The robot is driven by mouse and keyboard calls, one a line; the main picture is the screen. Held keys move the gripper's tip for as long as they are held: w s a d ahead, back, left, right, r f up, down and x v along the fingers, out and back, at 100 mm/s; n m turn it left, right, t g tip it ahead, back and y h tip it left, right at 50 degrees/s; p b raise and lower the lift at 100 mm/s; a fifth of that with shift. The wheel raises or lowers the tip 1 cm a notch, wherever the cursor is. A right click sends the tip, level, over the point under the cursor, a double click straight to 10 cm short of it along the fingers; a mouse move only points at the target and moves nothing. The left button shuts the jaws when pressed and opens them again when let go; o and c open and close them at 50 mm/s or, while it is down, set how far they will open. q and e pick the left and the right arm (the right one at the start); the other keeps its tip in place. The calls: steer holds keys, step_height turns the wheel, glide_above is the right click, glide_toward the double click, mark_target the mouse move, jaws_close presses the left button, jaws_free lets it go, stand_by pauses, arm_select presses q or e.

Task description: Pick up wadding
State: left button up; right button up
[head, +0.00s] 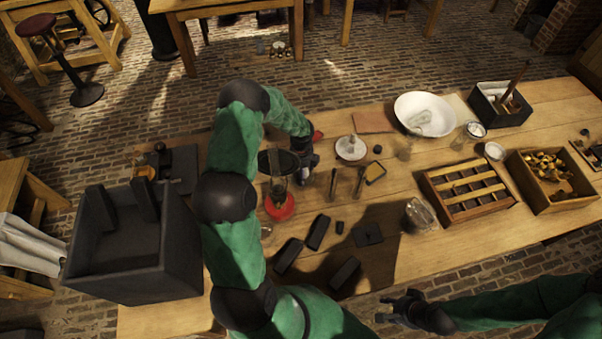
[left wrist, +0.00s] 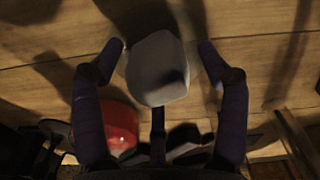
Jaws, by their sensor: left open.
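A pale grey-white rounded lump, which looks like the wadding (left wrist: 157,68), lies on the wooden table between the spread fingers of my left gripper (left wrist: 160,55). The fingers stand apart on both sides of it, with no clear contact. In the head view my left gripper (head: 308,163) is low over the table, near the red-based lamp (head: 280,205); the lump cannot be made out there. My right gripper (head: 392,308) is empty at the table's front edge, its fingers apart.
A white dish (head: 351,158) stands right of my left gripper. A white bowl (head: 425,101), a slotted wooden tray (head: 468,213) and a box of brass pieces (head: 548,208) are further right. Dark blocks (head: 318,232) lie in front. A large black box (head: 160,277) stands left.

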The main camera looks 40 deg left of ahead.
arm_select(q)
steer(key=c, duration=0.9)
step_height(320, 180, up, 10)
steer(key=shift+r+p, duration=0.1)
steer(key=shift+p, duration=0.65)
